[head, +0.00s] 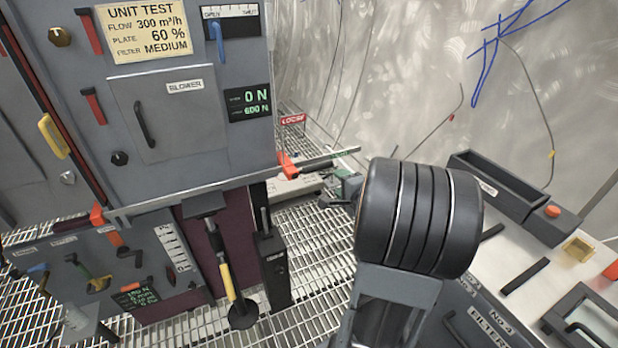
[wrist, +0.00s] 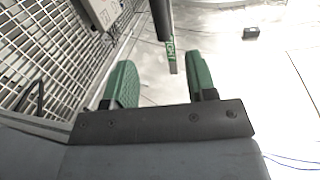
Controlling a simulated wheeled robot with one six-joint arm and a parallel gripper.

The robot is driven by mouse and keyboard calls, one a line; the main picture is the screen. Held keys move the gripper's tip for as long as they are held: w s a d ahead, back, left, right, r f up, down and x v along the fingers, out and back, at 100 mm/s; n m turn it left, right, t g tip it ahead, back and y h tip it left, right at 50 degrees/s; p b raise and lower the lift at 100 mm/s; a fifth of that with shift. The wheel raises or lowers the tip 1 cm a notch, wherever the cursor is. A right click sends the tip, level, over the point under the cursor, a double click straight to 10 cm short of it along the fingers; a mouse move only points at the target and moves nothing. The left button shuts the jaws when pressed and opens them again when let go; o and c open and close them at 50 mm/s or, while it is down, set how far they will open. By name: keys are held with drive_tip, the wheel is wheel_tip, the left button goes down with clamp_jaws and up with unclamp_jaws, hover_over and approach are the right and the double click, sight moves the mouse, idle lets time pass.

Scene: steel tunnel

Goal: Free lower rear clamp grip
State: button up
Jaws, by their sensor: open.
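A clamp lever (head: 325,160), a dark grey bar, runs out to the right from an orange clamp (head: 287,166) at the lower corner of the blower cabinet. Its end carries a green label (head: 346,153). In the wrist view the bar (wrist: 162,18) comes in from the top, and its green label (wrist: 171,48) shows between my finger pads, nearer the right one. My gripper (head: 342,186) has green pads and is partly hidden behind my black arm joint, just below the lever's end. My gripper (wrist: 160,80) is open and holds nothing. Contact with the bar cannot be told.
A red LOOSE sign (head: 293,119) stands above the lever. The grey cabinet (head: 180,120) fills the left, with another orange clamp (head: 97,215) at its lower left. A bench with filter boxes (head: 520,200) stands at the right. Grated floor (head: 310,240) lies between them.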

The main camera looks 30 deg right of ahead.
sight(322, 168)
drive_tip(key=b+x, duration=0.4)
drive_tip(key=x, duration=0.9)
drive_tip(key=shift+w+a+f, duration=0.1)
drive_tip(key=shift+w+f, duration=0.05)
drive_tip(key=shift+w, duration=0.1)
drive_tip(key=shift+c, duration=0.4)
clamp_jaws()
